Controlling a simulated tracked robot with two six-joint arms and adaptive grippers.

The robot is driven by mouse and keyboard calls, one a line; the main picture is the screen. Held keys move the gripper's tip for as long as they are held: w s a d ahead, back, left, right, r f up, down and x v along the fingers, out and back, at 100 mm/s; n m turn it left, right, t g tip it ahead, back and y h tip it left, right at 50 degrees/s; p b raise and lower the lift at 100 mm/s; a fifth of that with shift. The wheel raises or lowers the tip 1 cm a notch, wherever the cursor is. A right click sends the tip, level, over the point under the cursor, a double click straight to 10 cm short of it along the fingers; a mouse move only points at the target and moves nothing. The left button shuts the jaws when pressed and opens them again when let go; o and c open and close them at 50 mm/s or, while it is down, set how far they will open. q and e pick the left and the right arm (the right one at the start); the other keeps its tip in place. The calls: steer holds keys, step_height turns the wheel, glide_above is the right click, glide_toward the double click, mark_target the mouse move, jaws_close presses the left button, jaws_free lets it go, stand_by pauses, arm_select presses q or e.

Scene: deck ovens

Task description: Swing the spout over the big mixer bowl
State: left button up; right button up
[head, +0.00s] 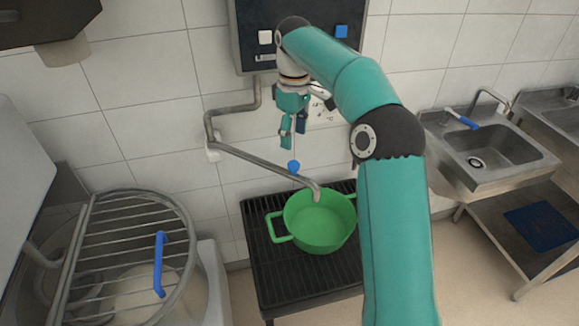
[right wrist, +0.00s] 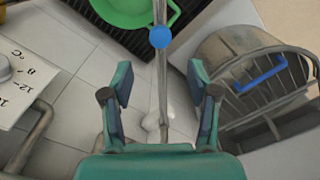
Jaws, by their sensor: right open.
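The spout (head: 262,164) is a thin grey metal pipe on the wall, with a blue knob (head: 293,167) along it. Its down-turned tip is above a green pot (head: 318,222). The big mixer bowl (head: 190,277) is at lower left under a wire guard, well apart from the spout tip. My right gripper (head: 293,128) is open and empty, near the wall above the blue knob. In the right wrist view the spout (right wrist: 162,90) runs between the open fingers in the picture, with the knob beyond the fingertips; contact is not visible. My left gripper is out of view.
The wire guard has a blue handle (head: 160,264). The green pot stands on a black grate (head: 285,275). A dark control panel (head: 252,32) hangs on the wall beside my right arm. A steel sink (head: 490,150) stands at right. Tiled wall lies close behind the spout.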

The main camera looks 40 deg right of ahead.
mark_target(293, 163)
step_height(293, 163, down, 9)
steer(key=shift+r, duration=0.1)
stand_by(0.3)
